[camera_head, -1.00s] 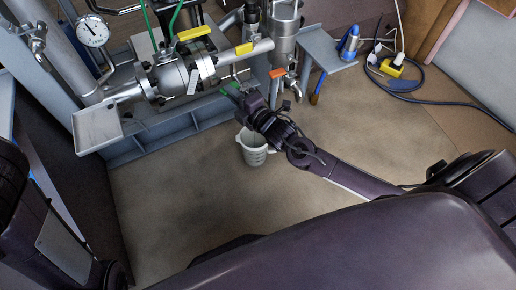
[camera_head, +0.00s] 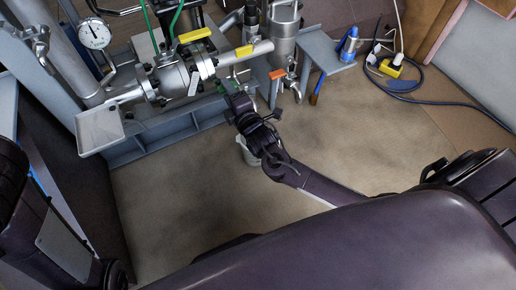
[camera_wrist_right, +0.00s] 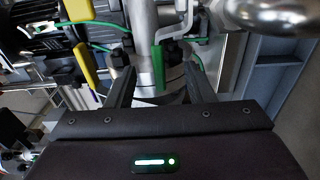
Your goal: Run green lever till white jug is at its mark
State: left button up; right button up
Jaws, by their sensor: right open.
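The white jug (camera_head: 244,150) stands on the floor below the pipework in the head view, mostly hidden behind my right arm. I cannot make out its mark or its fill level. The green lever (camera_wrist_right: 157,68) shows as an upright green bar in the right wrist view. It stands between the two fingers of my right gripper (camera_wrist_right: 160,88), which is open with a gap on either side of it. In the head view my right gripper (camera_head: 230,92) reaches the pipework just above the jug. My left arm is at the left edge and its gripper is out of view.
A gauge (camera_head: 94,33) and grey tray (camera_head: 99,128) are at left. A power strip (camera_head: 390,67) with cable lies at right. The front floor is clear.

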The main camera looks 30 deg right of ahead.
jog(key=s+p, duration=0.4)
jog(key=s, duration=0.2)
jog(key=shift+d, duration=0.15)
dwell(0.3)
